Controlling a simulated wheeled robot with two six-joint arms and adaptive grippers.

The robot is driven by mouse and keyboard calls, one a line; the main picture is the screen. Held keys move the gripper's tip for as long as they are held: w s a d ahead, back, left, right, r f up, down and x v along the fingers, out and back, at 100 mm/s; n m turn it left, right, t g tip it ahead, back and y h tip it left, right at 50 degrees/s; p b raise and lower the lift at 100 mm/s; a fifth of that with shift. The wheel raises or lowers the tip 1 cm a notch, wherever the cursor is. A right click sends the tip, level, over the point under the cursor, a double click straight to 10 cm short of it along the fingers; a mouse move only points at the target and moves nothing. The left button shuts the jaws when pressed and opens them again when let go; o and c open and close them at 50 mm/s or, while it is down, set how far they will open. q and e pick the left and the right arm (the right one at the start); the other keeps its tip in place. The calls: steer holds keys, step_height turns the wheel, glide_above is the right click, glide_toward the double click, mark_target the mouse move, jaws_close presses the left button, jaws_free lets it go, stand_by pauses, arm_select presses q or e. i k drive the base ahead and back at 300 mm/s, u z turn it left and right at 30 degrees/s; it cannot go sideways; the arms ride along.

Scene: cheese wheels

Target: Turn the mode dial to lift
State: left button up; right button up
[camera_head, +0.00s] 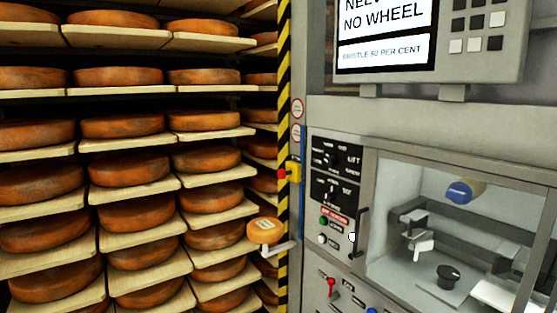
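The mode dial (334,159) is a small dark knob on the upper black panel on the front of a grey machine, right of centre. Small white labels surround it, and the word LIFT (354,160) is legible at its right. The dial is too small to tell which label it points to. A second black panel with another dial (330,188) sits just below. Neither of my grippers shows in this view.
A vertical black door handle (362,232) stands right of the dials, beside a glazed chamber. Green and white buttons sit below the panels. A screen (384,35) reads NO WHEEL. Cheese racks (120,90) fill the left, and a tagged wheel (264,230) sits by the striped post.

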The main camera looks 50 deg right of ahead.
mark_target(330, 161)
steer(key=z, duration=0.15)
steer(key=i, duration=1.05)
steer(key=z, duration=0.45)
